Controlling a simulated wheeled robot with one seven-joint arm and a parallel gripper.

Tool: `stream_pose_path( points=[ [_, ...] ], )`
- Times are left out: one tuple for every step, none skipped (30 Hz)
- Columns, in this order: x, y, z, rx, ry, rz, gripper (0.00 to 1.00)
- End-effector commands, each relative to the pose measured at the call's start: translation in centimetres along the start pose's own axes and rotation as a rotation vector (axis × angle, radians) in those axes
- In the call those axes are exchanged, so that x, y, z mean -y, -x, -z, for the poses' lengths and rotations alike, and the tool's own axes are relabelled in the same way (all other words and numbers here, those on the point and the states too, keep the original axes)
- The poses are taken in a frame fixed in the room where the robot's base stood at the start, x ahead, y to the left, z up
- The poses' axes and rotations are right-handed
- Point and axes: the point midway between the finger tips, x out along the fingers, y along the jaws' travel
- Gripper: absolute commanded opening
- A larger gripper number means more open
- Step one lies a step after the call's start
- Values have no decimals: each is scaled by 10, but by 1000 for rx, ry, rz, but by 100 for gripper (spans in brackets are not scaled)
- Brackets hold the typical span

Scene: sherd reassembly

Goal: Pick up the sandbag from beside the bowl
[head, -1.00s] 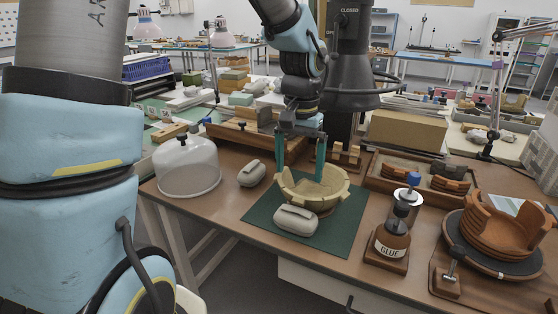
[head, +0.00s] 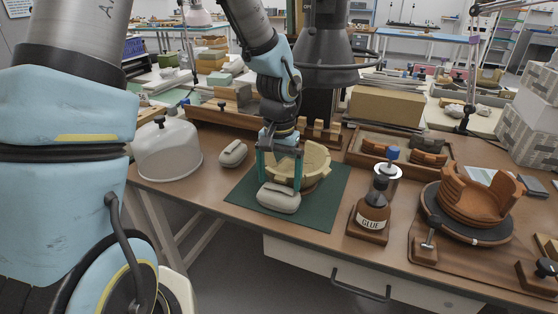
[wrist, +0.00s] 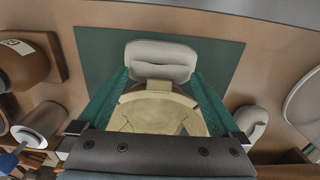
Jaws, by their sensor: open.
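A pale grey sandbag (head: 279,199) lies on the green mat (head: 325,211), close against the near-left side of the tan bowl (head: 317,163). My gripper (head: 280,180) is open, its teal fingers pointing down on either side above the sandbag. In the wrist view the sandbag (wrist: 160,56) shows just ahead of and between the fingertips (wrist: 160,78). The bowl (wrist: 155,113) appears below it there, with part hidden behind the gripper body. I cannot tell whether the fingers touch the sandbag. The bowl's rim is broken and uneven.
A second grey sandbag (head: 233,153) lies left of the mat, near a clear dome (head: 168,152). A sherd tray (head: 385,165) sits behind.

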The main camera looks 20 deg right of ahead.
Motion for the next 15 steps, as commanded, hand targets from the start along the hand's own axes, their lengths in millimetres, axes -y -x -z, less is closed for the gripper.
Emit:
stream_pose_path(
  points=[
    [0,-6,0,2,-1,-1,100],
    [0,-8,0,2,-1,0,100],
    [0,-11,0,2,-2,0,100],
    [0,-13,0,1,-2,0,100],
    [0,-14,0,1,-2,0,100],
    [0,-16,0,1,-2,-1,100],
    [0,-16,0,0,-2,-1,100],
    [0,-17,0,0,-1,-1,100],
    [0,-17,0,0,-1,-1,100],
    [0,-17,0,0,-1,-1,100],
    [0,-17,0,0,-1,-1,100],
    [0,-17,0,0,-1,-1,100],
    [0,-17,0,0,-1,-1,100],
    [0,-17,0,0,-1,0,100],
    [0,-17,0,0,-1,0,100]
  ],
)
